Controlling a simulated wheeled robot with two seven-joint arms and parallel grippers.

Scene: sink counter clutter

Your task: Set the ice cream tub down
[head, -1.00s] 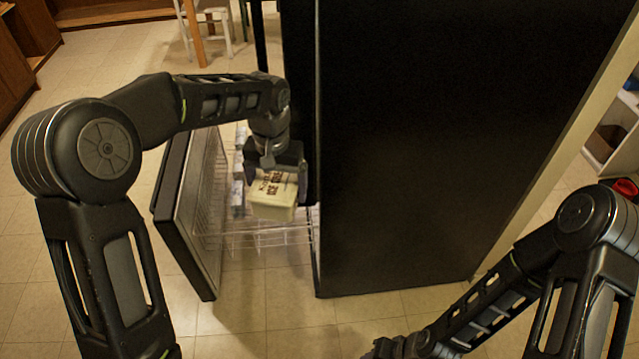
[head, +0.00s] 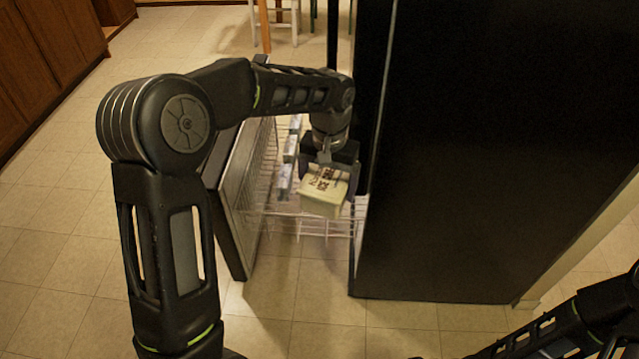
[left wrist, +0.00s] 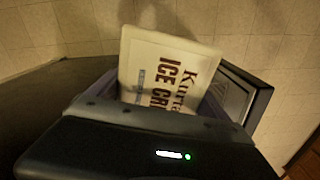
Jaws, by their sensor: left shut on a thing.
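The ice cream tub (head: 324,192) is a pale cream box with dark lettering on its lid. My left gripper (head: 335,172) is shut on the tub and holds it in front of the black fridge, above or beside a pulled-out white wire basket (head: 318,224). In the left wrist view the tub (left wrist: 165,70) sits between the fingers, its printed lid towards the camera. Whether the tub touches the basket cannot be told. My right arm shows at the lower right in the head view, but its gripper is out of frame.
The open freezer door (head: 240,200) stands left of the tub. Several small packages (head: 287,165) are in the basket behind. The black fridge side (head: 450,150) fills the right. Tiled floor (head: 300,325) in front is clear. Wooden cabinets (head: 45,60) stand at upper left.

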